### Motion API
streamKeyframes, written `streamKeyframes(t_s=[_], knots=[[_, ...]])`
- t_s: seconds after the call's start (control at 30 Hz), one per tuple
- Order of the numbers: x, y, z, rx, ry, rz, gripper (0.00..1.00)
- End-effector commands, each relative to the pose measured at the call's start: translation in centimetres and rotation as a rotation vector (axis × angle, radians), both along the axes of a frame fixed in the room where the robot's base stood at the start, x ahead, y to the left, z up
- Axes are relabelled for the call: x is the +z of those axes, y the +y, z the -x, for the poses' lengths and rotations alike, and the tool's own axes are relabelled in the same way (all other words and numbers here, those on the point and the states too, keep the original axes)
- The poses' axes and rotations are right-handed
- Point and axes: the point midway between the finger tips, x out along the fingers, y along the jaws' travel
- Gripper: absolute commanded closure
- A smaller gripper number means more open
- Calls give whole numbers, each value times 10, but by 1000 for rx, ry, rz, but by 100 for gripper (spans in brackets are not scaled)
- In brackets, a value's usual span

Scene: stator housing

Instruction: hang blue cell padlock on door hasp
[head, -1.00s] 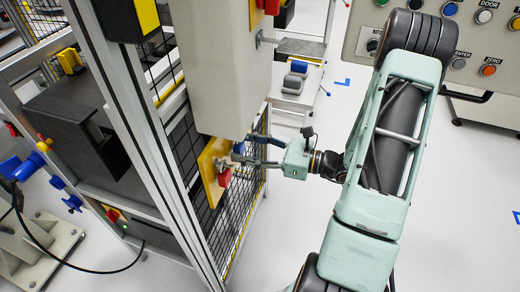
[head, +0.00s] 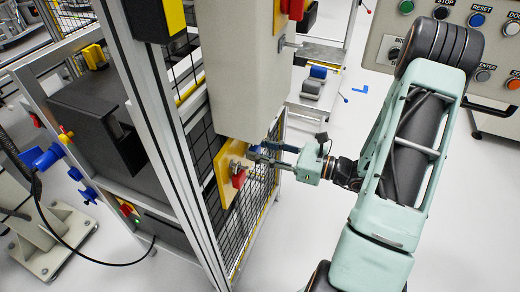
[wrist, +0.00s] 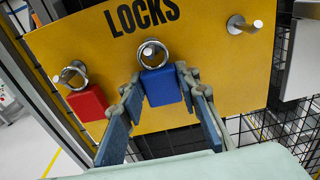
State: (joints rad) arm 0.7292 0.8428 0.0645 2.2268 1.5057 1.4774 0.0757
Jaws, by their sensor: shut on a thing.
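The blue padlock (wrist: 161,87) hangs at the middle peg of a yellow board (wrist: 215,70) marked "LOCKS", its ring-shaped shackle around the peg. My gripper (wrist: 159,77) is shut on the body of the blue padlock, one finger on each side. In the head view my gripper (head: 262,152) reaches the board from the right, and its fingers hide most of the blue padlock. I cannot make out the door hasp for certain.
A red padlock (wrist: 87,102) hangs on the left peg, close to my left finger. The right peg (wrist: 243,25) is bare. A large pale box (head: 240,70) stands above the board. Black mesh (wrist: 265,135) lies below it. Open floor (head: 290,235) is to the right.

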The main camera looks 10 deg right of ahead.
Motion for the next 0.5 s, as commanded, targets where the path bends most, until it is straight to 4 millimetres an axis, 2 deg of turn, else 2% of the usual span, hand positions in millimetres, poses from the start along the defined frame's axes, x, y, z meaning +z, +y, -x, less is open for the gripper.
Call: streamKeyframes(t_s=[0.2,0.5], knots=[[10,-2,2,-1,-1,0,97],[10,-3,2,0,-1,-1,97]])
